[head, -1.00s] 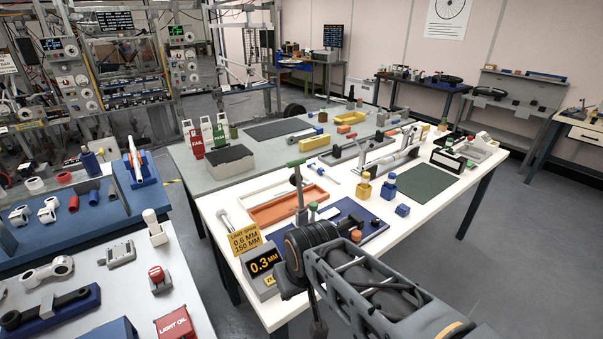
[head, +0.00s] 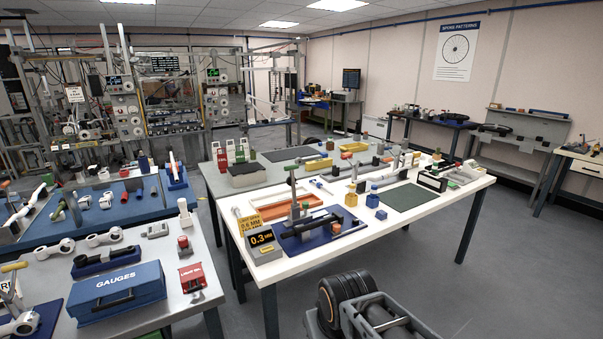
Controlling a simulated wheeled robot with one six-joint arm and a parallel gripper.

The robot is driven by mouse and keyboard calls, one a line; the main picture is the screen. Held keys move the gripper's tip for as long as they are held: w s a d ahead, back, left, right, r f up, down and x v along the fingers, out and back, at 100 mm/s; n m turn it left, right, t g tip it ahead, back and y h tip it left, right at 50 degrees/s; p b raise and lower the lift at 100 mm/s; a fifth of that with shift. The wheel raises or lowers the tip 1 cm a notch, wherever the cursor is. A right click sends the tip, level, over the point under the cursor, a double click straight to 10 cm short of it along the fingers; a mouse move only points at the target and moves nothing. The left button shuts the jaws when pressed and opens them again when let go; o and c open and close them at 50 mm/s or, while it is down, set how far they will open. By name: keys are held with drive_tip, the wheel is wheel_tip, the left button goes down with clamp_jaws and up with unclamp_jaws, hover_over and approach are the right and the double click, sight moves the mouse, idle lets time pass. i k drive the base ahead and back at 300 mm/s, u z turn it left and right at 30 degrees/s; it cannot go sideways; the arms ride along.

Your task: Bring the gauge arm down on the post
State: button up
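The gauge stands on a dark blue base plate (head: 352,241) at the near left part of the white table. Short posts stand low on the plate, and I cannot tell surely which is the task's post. A grey display box reading 0.3 MM (head: 262,239) sits at the plate's left, with a yellow sign (head: 250,224) behind it. Dark links of my arm show at the bottom centre, apart from the table. My gripper's fingers are not visible.
An orange tray (head: 286,221) lies behind the gauge. Yellow and blue blocks (head: 372,201) and a green mat (head: 405,197) are to its right. A blue GAUGES box (head: 117,293) stands on the left bench. Grey floor (head: 440,275) is open at the right front.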

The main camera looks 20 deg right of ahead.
sight(291, 181)
drive_tip(key=z, duration=0.7)
drive_tip(key=i, duration=1.25)
drive_tip(key=u, duration=0.35)
